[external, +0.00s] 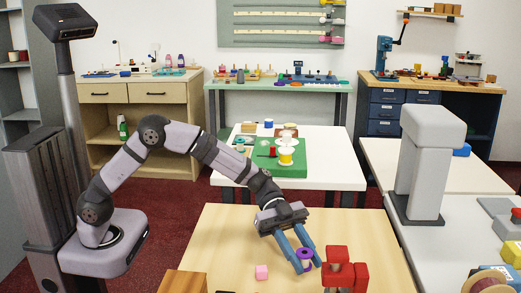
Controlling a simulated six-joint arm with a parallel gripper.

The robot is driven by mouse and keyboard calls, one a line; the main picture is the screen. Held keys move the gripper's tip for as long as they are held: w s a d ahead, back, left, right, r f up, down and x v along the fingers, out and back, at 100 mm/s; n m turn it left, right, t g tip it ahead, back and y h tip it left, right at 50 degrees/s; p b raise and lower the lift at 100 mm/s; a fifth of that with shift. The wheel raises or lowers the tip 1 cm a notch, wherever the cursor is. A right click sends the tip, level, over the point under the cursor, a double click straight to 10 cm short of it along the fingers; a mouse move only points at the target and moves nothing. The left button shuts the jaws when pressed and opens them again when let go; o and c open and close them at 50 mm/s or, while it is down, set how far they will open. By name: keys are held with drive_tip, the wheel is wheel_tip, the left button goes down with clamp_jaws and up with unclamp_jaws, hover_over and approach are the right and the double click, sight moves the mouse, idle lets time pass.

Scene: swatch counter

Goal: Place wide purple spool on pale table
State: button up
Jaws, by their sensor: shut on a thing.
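The purple spool (305,254) is between the blue fingers of my gripper (302,262), over the right part of the pale wooden table (225,235). My gripper is shut on the spool, with the fingers pointing down and to the right. The spool's purple rim and paler middle show; the fingers hide part of it. I cannot tell whether its underside touches the table top.
Red blocks (334,254) stand close to the right of the spool. The table's left middle is clear. Behind, a white table holds a green board (296,168) with spools.

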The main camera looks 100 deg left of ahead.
drive_tip(key=shift+f, duration=0.1)
drive_tip(key=o, duration=1)
drive_tip(key=shift+s+a+r, duration=0.1)
drive_tip(key=shift+a+r, duration=0.1)
drive_tip(key=shift+r, duration=0.1)
drive_tip(key=p+v, duration=0.1)
drive_tip(key=v, duration=1)
drive_tip(key=shift+s+a+r, duration=0.1)
drive_tip(key=shift+a, duration=0.1)
